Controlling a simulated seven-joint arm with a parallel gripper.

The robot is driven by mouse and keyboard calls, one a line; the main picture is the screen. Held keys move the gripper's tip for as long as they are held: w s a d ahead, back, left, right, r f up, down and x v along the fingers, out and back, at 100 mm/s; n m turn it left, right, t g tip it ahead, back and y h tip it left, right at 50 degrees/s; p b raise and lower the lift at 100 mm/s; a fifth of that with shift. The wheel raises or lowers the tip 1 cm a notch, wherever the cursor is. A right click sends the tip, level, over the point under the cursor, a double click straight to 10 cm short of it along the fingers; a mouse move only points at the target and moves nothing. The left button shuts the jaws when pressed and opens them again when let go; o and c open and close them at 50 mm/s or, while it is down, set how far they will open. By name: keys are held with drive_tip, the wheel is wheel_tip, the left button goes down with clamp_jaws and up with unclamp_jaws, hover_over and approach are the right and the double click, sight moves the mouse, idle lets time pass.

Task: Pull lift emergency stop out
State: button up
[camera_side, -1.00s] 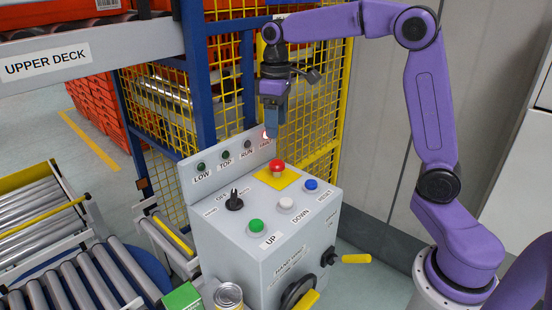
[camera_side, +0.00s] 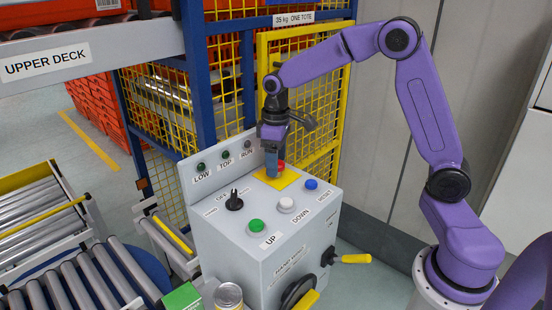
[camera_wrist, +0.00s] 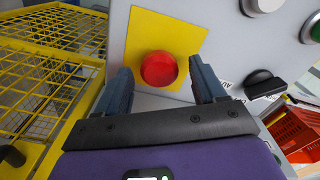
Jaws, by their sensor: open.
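The red emergency stop button (camera_side: 281,164) stands on a yellow square plate (camera_side: 289,181) on top of the grey control box. In the side view my gripper (camera_side: 272,172) points down at the button and partly hides it. In the wrist view the red button (camera_wrist: 159,69) shows between and beyond the two blue-grey fingertips (camera_wrist: 160,78). The fingers are open, with a gap to the button on each side. I cannot tell whether the fingertips reach down to the button's height.
The control box top (camera_side: 243,242) also holds a black selector knob (camera_side: 234,201), a green button (camera_side: 256,226), a white button (camera_side: 286,204) and a blue button (camera_side: 311,184). A raised lamp panel (camera_side: 216,167) stands close behind the gripper. A yellow mesh fence (camera_side: 328,110) is behind.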

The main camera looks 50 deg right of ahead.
clamp_jaws()
drive_tip(key=shift+r, duration=0.75)
drive_tip(key=shift+c, duration=0.3)
unclamp_jaws()
drive_tip(key=shift+o, duration=0.3)
wheel_tip(320, 180, up, 17)
drive_tip(key=shift+r, duration=0.2)
